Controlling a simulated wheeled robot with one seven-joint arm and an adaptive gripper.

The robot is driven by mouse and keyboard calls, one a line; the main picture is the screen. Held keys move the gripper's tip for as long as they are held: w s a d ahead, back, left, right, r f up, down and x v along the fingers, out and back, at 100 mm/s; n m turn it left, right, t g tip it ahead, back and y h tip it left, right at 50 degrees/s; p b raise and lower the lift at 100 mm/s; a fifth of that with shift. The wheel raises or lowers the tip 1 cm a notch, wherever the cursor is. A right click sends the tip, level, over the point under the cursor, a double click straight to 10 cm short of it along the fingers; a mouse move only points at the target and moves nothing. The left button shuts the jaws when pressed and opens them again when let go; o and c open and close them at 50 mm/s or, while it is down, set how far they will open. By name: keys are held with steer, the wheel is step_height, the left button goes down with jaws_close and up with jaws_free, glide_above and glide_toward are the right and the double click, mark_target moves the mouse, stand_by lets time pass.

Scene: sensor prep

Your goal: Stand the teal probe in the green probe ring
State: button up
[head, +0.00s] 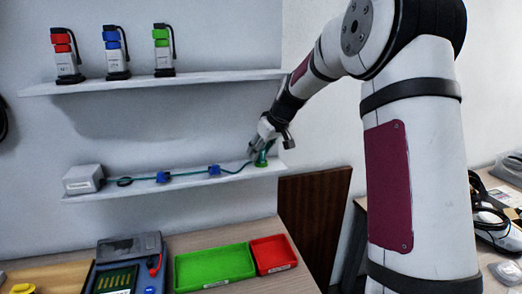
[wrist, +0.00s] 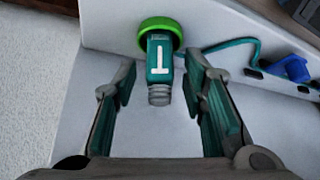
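The teal probe (wrist: 158,58) has a white mark and a grey ribbed end. In the wrist view its far end meets the green probe ring (wrist: 161,25), and it looks to stand in it; how deep it sits is hidden. In the head view the green ring (head: 262,164) is at the right end of the lower shelf, with some teal just above it. My gripper (wrist: 161,72) is open, with a finger on each side of the probe and visible gaps between. In the head view my gripper (head: 262,143) is just above the ring.
A teal cable (head: 194,173) runs along the lower shelf (head: 140,188) through blue clips (head: 163,177) to a white box (head: 83,179). The upper shelf holds red, blue and green-topped devices (head: 163,50). Green (head: 215,266) and red trays (head: 273,254) lie on the table below.

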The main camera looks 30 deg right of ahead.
steer(key=shift+s+r, duration=0.15)
steer(key=shift+r, duration=0.35)
steer(key=b+v, duration=0.1)
steer(key=v, duration=1)
steer(key=s+a+r+h, duration=0.1)
steer(key=s+a+r, duration=0.1)
steer(key=s+a, duration=1.15)
steer(key=s+a+f+m, duration=0.1)
steer(key=s+a+f, duration=0.1)
steer(key=s, duration=0.8)
steer(key=s+a+f+m+g, duration=0.1)
steer(key=s+a+f, duration=0.1)
steer(key=s+f, duration=0.3)
steer(key=s, duration=0.4)
steer(key=shift+s+a+f, duration=0.2)
steer(key=shift+s+a, duration=0.05)
steer(key=shift+s, duration=0.15)
